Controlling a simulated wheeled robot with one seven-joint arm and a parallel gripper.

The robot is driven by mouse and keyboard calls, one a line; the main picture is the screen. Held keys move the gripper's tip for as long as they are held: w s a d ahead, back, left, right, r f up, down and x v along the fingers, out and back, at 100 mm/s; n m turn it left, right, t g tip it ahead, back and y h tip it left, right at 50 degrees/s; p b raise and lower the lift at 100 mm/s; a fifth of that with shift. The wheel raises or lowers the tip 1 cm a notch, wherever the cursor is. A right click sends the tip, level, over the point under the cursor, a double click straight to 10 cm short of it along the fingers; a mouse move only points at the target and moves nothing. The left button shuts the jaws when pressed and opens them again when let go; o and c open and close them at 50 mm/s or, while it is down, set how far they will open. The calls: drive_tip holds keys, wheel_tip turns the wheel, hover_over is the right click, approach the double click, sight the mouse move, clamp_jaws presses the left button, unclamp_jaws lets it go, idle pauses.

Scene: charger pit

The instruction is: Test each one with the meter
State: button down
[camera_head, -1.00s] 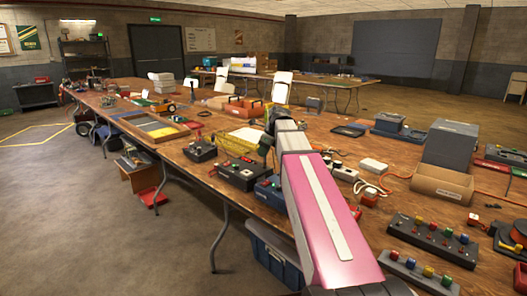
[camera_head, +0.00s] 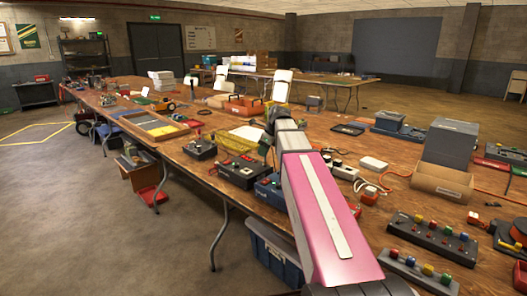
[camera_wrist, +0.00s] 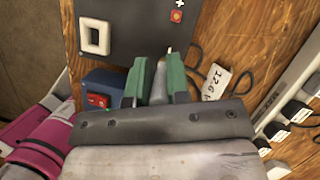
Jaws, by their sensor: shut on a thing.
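In the wrist view, my gripper (camera_wrist: 157,82) has green fingers closed around a narrow grey, pointed thing (camera_wrist: 159,72). Its lower part is hidden between the fingers, so I cannot tell what it is. A small blue box with a red display or switch (camera_wrist: 99,100) is just left of the fingers; I cannot tell whether it is the meter. Ahead is a dark panel (camera_wrist: 142,32) with a white-framed opening, a plus mark and a red button. A white tag reading about 12.6 V (camera_wrist: 215,80) lies on the wood at right.
The long wooden table (camera_head: 330,190) is crowded. A black box with coloured knobs (camera_head: 432,236) and a grey box in a cardboard tray (camera_head: 445,185) stand at right. In the wrist view, a power strip (camera_wrist: 290,100) with plugs runs along the right. Open floor (camera_head: 80,220) lies left.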

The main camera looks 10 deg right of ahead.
drive_tip(key=shift+f, duration=0.15)
drive_tip(key=c, duration=0.7)
unclamp_jaws()
drive_tip(key=shift+r, duration=3.8)
